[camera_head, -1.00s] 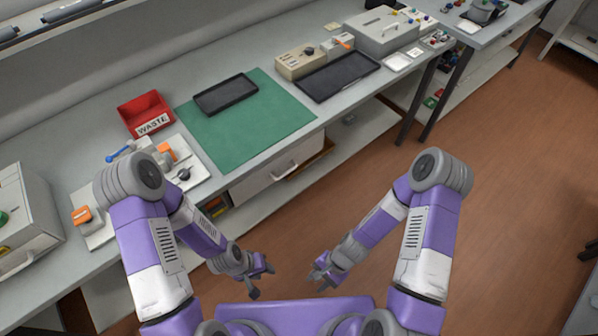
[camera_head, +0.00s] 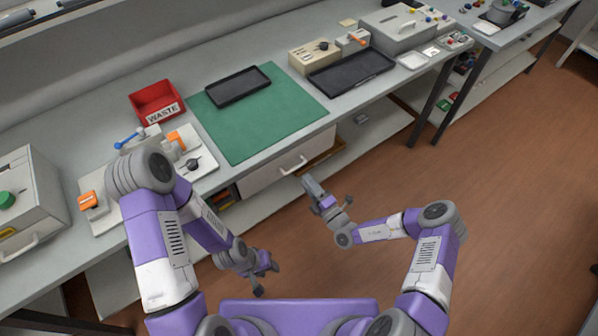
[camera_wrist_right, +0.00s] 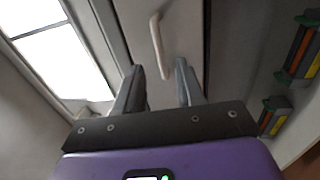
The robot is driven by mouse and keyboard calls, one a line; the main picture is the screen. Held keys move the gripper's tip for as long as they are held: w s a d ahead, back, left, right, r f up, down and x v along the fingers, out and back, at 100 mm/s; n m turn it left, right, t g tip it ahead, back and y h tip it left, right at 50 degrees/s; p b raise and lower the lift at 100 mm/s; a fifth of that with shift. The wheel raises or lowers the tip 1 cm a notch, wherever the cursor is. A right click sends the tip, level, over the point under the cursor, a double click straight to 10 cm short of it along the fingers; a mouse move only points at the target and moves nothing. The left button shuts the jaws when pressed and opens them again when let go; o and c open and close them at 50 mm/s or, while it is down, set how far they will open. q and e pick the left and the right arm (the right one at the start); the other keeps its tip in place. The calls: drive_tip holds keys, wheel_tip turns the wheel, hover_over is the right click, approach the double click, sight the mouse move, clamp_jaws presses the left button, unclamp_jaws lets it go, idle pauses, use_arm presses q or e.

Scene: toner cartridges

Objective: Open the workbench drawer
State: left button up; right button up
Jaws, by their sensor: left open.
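The workbench drawer (camera_head: 262,178) has a pale front under the bench edge and looks shut. Its white bar handle (camera_head: 293,166) is on the front. In the right wrist view the handle (camera_wrist_right: 157,45) lies ahead of my fingertips, roughly in line with the gap between them, and no contact shows. My right gripper (camera_head: 308,184) is open and empty, just in front of the handle; its two spread fingers (camera_wrist_right: 158,78) show in the right wrist view. My left gripper (camera_head: 268,275) is open and empty, low in front of my body, away from the drawer.
On the bench (camera_head: 210,68) are a green mat (camera_head: 262,120), black trays (camera_head: 350,70), a red waste bin (camera_head: 156,101) and small devices. A lower shelf (camera_head: 376,136) runs under the bench. The brown floor (camera_head: 400,185) is clear.

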drive_tip(key=b+x, duration=0.1)
drive_tip(key=x, duration=0.4)
drive_tip(key=shift+w+a, duration=0.25)
drive_tip(key=shift+a, duration=0.05)
clamp_jaws()
